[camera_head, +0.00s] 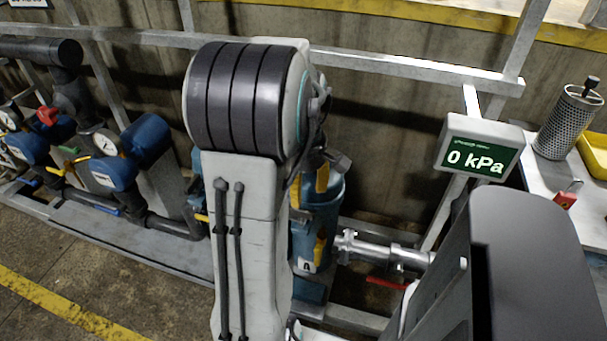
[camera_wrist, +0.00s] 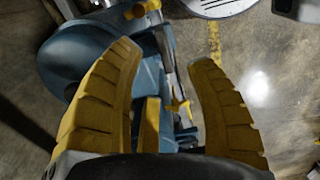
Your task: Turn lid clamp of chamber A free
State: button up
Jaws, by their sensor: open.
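Chamber A (camera_head: 311,247) is a blue upright vessel marked "A", partly hidden behind my arm in the head view. Yellow clamp parts (camera_head: 321,178) show at its upper side. In the wrist view, my gripper (camera_wrist: 165,55) has its two yellow ribbed fingers wide apart, with nothing held between them. The blue vessel (camera_wrist: 75,55) lies below and behind the left finger. A yellow clamp piece (camera_wrist: 142,9) shows at the top, just above the fingertips, apart from them. Another yellow piece (camera_wrist: 150,122) shows lower between the fingers. Contact with it cannot be told.
A pressure display (camera_head: 478,152) reads 0 kPa. A metal pipe (camera_head: 380,252) with a red handle (camera_head: 385,284) runs right from the vessel. Blue valves and gauges (camera_head: 115,172) stand left. A grey rail (camera_head: 420,69) crosses behind. A perforated cylinder (camera_head: 568,122) stands on the right bench.

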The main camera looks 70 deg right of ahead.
jog(key=shift+r, duration=2.1)
jog(key=w+a+f+m, duration=0.3)
jog(key=a+m, duration=0.5)
jog(key=m, duration=0.6)
jog(key=w+a+r+n+t+p, duration=0.1)
jog(key=w+a+r+n+p, duration=0.1)
jog(key=a, duration=0.6)
jog(key=w+a+r+n+t+p, duration=0.1)
jog(key=w+a+r+n+p, duration=0.2)
jog(key=w+a+r+n, duration=0.2)
jog(key=w+a+r+n+t+p, duration=0.1)
jog(key=w+a+r+n+p, duration=0.1)
jog(key=a+n, duration=0.5)
jog(key=w+a+r, duration=0.1)
jog(key=a+r, duration=0.1)
jog(key=a, duration=0.3)
jog(key=shift+w, duration=0.15)
